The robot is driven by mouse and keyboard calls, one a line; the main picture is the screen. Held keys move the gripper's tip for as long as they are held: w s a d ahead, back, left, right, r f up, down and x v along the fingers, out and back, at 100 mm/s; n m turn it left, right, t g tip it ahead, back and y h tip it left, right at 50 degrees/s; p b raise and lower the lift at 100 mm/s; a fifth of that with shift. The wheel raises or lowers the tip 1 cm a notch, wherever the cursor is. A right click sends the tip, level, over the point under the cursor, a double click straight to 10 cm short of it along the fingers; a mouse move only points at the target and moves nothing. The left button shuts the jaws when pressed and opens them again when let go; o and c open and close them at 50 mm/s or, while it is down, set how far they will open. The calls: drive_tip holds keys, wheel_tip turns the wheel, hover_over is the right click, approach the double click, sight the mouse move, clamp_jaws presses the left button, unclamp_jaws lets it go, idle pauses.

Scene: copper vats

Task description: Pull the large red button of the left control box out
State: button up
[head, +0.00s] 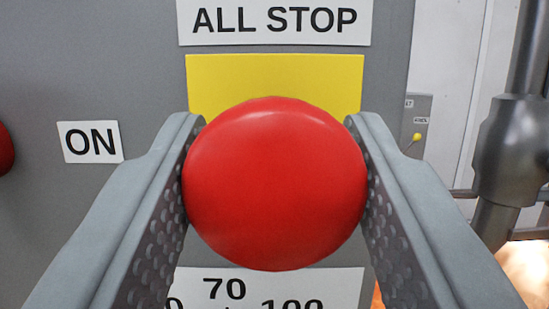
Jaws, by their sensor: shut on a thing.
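The large red button (275,185) fills the middle of the head view, a round red mushroom head in front of a yellow plate (275,78) on a grey control box (90,70). A white label above it reads "ALL STOP" (274,20). My gripper (275,150) reaches in from below with one dimpled finger on each side of the button. Both fingers touch its sides, and the gripper is shut on it. The button's stem is hidden behind its head, so I cannot tell how far out it stands.
An "ON" label (90,142) and part of another red button (4,148) are at the left. A label with "70" and "100" (265,288) is below. At the right, past the box edge, are a small grey box with a yellow knob (416,137) and dark pipes (512,140).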

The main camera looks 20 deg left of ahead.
drive_tip(key=o, duration=1.3)
drive_tip(key=shift+s+d, duration=0.1)
drive_tip(key=shift+s, duration=0.05)
drive_tip(key=v, duration=1.7)
drive_tip(key=shift+s+f, duration=0.1)
drive_tip(key=shift+f, duration=0.1)
